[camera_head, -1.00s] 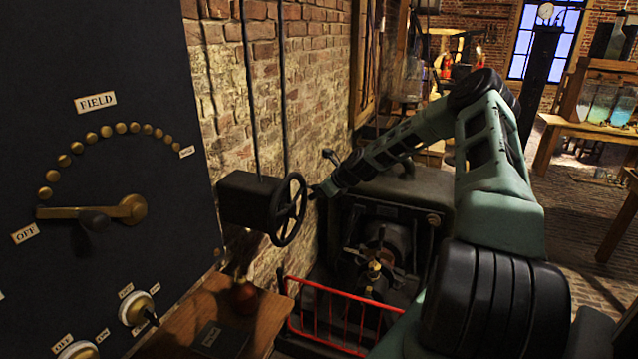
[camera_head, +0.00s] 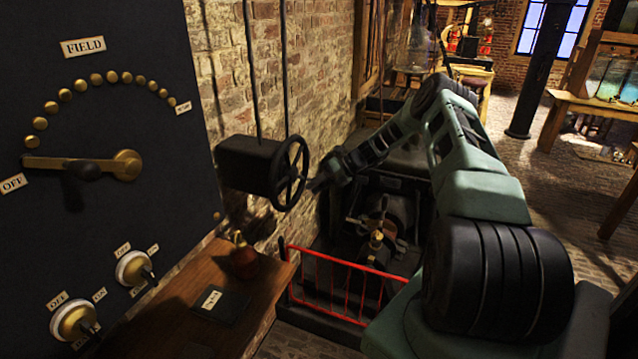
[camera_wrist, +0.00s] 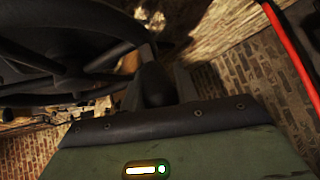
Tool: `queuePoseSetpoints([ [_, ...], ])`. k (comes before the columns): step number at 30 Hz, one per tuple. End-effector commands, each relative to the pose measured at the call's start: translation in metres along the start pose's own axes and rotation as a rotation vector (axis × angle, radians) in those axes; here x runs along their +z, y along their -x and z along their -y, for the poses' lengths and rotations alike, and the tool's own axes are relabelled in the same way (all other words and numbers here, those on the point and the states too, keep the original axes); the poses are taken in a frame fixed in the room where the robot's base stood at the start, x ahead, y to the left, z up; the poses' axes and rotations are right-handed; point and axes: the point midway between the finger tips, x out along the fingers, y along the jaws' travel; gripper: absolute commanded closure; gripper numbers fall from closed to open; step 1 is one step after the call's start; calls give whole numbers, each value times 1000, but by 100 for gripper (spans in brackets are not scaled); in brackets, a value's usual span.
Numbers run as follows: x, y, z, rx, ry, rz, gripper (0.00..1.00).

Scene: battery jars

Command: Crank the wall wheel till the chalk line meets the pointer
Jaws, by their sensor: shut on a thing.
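The black spoked wall wheel (camera_head: 290,173) sits on the right side of a dark box (camera_head: 247,163) on the brick wall. In the wrist view the wheel's rim and spokes (camera_wrist: 75,55) fill the upper left. My gripper (camera_head: 317,184) is at the wheel's right side. In the wrist view my gripper (camera_wrist: 155,85) is shut on a dark rounded crank handle (camera_wrist: 152,78) beside the rim; the fingers are mostly dark and hard to make out. I cannot make out the chalk line or the pointer in either view.
A red railing (camera_head: 345,285) stands below my arm, before a dark machine (camera_head: 378,225). A dark FIELD panel (camera_head: 100,190) is at left.

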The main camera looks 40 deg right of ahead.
Motion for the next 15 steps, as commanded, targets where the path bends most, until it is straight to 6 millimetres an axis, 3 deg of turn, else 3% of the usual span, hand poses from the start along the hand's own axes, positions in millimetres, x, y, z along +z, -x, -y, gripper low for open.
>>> queuePoseSetpoints([
  [3, -15, -13, 7, 74, -84, -24, 100],
  [15, -45, -37, -4, 326, -352, -82, 100],
])
